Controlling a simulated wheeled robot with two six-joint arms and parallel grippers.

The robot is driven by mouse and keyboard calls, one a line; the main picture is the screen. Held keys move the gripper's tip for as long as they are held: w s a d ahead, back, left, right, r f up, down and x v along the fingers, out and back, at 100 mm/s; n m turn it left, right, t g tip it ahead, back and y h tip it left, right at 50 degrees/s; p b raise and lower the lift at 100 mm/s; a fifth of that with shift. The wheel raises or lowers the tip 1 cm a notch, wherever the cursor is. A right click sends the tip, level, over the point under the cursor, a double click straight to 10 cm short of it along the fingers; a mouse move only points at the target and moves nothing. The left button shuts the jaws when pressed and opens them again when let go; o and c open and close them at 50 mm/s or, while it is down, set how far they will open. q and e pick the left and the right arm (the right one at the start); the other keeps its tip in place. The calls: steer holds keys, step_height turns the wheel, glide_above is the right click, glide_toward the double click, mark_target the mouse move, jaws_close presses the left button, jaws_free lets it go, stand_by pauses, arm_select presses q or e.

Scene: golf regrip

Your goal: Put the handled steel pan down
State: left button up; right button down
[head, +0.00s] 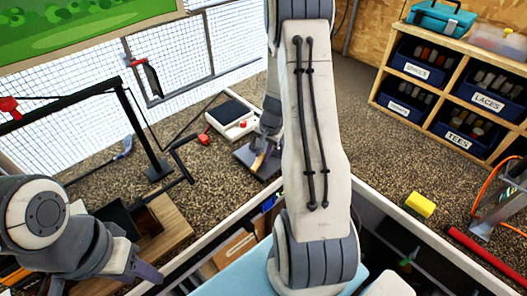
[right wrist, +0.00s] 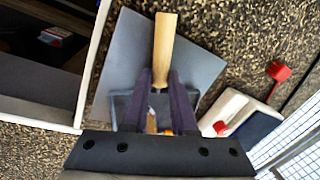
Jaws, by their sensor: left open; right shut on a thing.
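The handled steel pan (right wrist: 122,104) shows in the right wrist view as a grey, flat-edged shape with a pale wooden handle (right wrist: 165,38). My right gripper (right wrist: 161,80) is shut on the handle. A lighter grey flat square (right wrist: 202,66) lies behind it; I cannot tell whether the pan touches it. In the head view the grey square (head: 243,156) shows beside my right gripper (head: 264,157), partly hidden by my right arm. My left gripper (head: 106,283) is open at the lower left, near a wooden board, with nothing seen between its fingers.
A white tray with a dark pad (head: 231,112) and red parts stands just beyond the grey square. A black stand (head: 150,140) is to the left. Cubbies with labelled bins (head: 450,95) are at the right. A yellow block (head: 420,205) lies on the speckled surface, which has free room.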

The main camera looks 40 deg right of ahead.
steer(key=c, duration=0.7)
jaws_free()
steer(key=shift+r, duration=0.15)
steer(key=r, duration=0.4)
steer(key=s+r, duration=0.1)
steer(key=r, duration=0.2)
steer(key=s+r+b, duration=0.1)
steer(key=r, duration=0.3)
steer(key=shift+d+r, duration=0.35)
steer(key=shift+d, duration=0.05)
steer(key=s+a+r+n, duration=0.15)
steer(key=a+n, duration=0.25)
steer(key=a, duration=0.6)
steer(key=s+a+r+n, duration=0.1)
steer(key=a+r+n, duration=0.3)
steer(key=a, duration=0.7)
steer(key=s+a+n, duration=0.4)
steer(key=s, duration=0.1)
steer(key=s+a+n+g, duration=0.1)
steer(key=s+a+n, duration=0.3)
steer(key=s, duration=0.2)
steer(key=s+a+r+n, duration=0.1)
steer(key=s+a+n, duration=0.3)
steer(key=s, duration=0.2)
steer(key=shift+s+a+g, duration=0.15)
steer(key=shift+s+g, duration=0.1)
steer(key=shift+g, duration=0.15)
